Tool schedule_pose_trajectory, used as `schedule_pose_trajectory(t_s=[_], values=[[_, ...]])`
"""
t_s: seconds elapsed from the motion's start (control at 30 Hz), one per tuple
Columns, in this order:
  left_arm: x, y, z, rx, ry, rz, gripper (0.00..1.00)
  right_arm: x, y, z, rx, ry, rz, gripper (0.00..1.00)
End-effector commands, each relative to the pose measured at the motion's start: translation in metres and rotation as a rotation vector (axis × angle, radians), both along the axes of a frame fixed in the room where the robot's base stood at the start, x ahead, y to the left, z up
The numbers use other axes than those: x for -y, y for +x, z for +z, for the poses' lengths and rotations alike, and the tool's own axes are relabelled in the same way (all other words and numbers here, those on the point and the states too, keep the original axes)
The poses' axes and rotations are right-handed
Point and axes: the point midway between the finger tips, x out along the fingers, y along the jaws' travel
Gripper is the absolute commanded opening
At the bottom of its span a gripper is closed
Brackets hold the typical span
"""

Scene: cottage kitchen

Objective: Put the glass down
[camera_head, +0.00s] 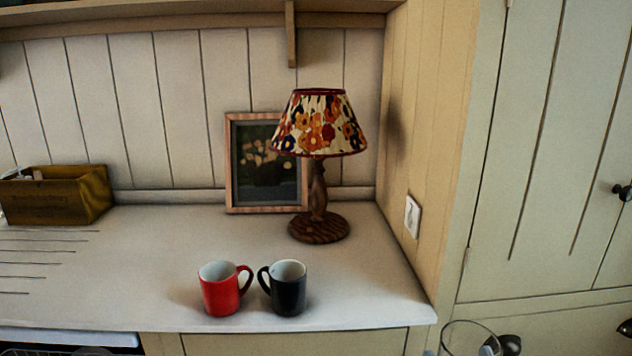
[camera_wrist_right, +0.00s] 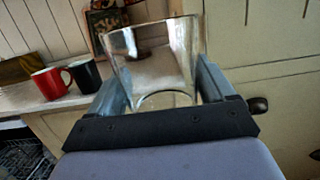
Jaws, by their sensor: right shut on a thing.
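A clear glass (camera_wrist_right: 152,65) is held upright between the two fingers of my right gripper (camera_wrist_right: 158,92) in the right wrist view. In the head view only the upper part of the glass (camera_head: 468,338) shows at the bottom edge, with a dark part of my right gripper (camera_head: 508,345) beside it. The glass is in front of the cupboard, to the right of the counter's (camera_head: 375,285) end and apart from it. My left gripper is not in view.
A red mug (camera_head: 220,290) and a black mug (camera_head: 288,290) stand near the counter's front edge. Behind them are a lamp (camera_head: 318,190), a framed picture (camera_head: 265,165) and a wooden box (camera_head: 60,197). The counter is clear right of the black mug and left of the red one.

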Motion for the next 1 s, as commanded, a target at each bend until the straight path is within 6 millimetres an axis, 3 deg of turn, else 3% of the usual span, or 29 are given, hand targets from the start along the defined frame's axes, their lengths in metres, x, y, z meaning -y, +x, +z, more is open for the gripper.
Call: schedule_pose_trajectory(t_s=[0.1, 0.37, 1.0], values=[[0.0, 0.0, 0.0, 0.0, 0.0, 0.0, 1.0, 0.005, -0.01, -0.012, -0.001, 0.0, -0.016, 0.35], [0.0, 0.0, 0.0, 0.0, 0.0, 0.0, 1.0, 0.009, -0.016, -0.022, 0.003, 0.003, -0.027, 0.35], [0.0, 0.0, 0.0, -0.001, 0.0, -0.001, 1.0, 0.009, -0.016, -0.023, 0.004, 0.001, -0.024, 0.35]])
